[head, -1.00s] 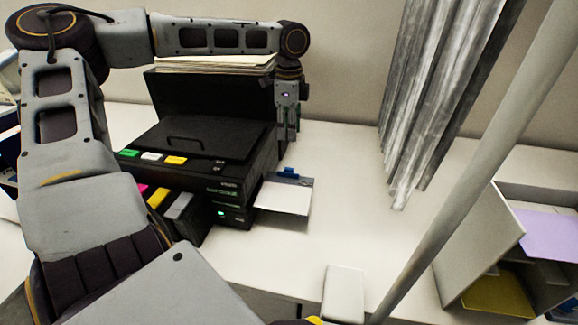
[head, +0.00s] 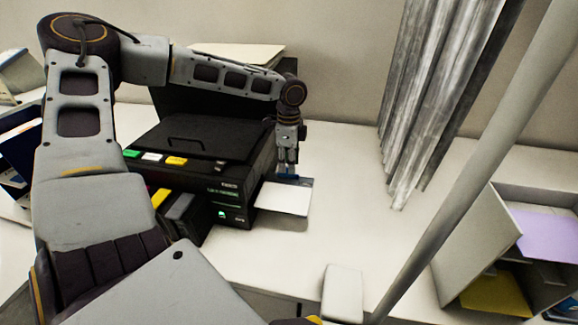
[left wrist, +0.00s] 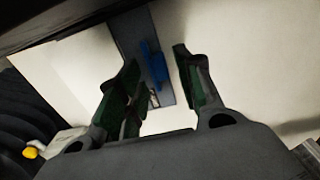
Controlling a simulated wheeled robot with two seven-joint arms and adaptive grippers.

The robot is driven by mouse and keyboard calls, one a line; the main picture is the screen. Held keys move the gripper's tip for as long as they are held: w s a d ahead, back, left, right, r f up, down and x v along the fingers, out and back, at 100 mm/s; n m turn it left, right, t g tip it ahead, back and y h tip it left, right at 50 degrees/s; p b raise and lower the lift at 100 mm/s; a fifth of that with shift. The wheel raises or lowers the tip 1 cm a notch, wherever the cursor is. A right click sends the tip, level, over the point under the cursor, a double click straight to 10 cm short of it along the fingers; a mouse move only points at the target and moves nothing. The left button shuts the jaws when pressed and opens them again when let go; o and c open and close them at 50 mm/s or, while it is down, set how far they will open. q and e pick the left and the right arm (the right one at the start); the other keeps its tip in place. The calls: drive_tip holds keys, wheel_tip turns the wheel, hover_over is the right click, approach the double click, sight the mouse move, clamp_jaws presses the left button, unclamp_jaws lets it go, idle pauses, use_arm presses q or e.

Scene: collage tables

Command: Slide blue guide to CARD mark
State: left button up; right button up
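The blue guide (left wrist: 153,62) stands on a grey-blue tray strip (left wrist: 126,38) beside a white sheet in the left wrist view. In the head view the guide (head: 288,177) is mostly hidden below my left gripper (head: 288,165). In the left wrist view the left gripper (left wrist: 158,88) has its two fingers apart, with the guide visible between and beyond them. I see no clear contact. A small pale label (left wrist: 154,98) lies on the strip near the fingers; I cannot read it, nor find the CARD mark. My right gripper is not in view.
The black printer (head: 205,150) stands just left of the tray, with coloured buttons and cartridges. A white sheet (head: 283,198) lies on the tray. The table (head: 350,170) is clear to the right, up to a grey curtain (head: 430,100) and a shelf unit (head: 510,225).

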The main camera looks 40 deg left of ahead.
use_arm(q)
drive_tip(key=shift+f, duration=1.05)
drive_tip(key=shift+c, duration=0.4)
clamp_jaws()
drive_tip(key=shift+r, duration=0.1)
